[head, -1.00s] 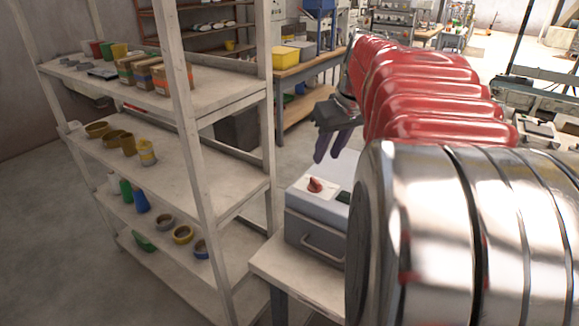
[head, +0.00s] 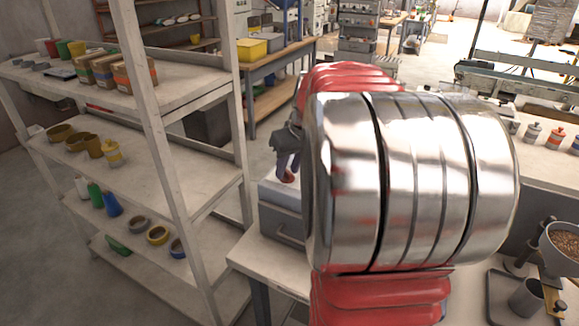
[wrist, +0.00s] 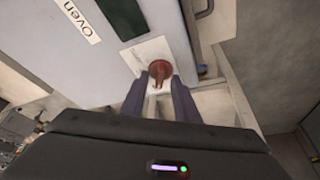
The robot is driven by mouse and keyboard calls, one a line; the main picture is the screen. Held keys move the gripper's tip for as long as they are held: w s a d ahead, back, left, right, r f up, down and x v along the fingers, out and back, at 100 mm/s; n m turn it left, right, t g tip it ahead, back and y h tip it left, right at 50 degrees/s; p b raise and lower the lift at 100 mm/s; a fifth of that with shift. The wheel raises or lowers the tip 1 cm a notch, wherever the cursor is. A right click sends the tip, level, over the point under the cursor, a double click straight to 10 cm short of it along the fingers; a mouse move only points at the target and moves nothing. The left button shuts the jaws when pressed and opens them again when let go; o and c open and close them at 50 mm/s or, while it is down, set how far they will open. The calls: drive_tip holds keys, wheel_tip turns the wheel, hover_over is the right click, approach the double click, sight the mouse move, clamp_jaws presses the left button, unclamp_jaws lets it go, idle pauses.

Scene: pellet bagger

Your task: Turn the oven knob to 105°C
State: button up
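The oven (head: 281,221) is a grey box on a white table, partly hidden behind my arm in the head view. Its red knob (head: 288,176) shows beside my fingers there. In the wrist view the red knob (wrist: 159,69) sits on a white plate beside the "Oven" label (wrist: 78,15). My gripper (wrist: 164,82) points at the knob with its two dark fingers apart, one to each side of the knob's near end. I cannot tell whether they touch it. No temperature marks are readable.
A white shelf rack (head: 175,185) with bowls, bottles and boxes stands close on the left. The white table (head: 262,262) carries the oven. A pan of pellets (head: 567,240) and a grey cup (head: 526,298) are at the right.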

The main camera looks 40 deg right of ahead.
drive_tip(key=shift+c, duration=0.5)
clamp_jaws()
drive_tip(key=shift+d, duration=0.1)
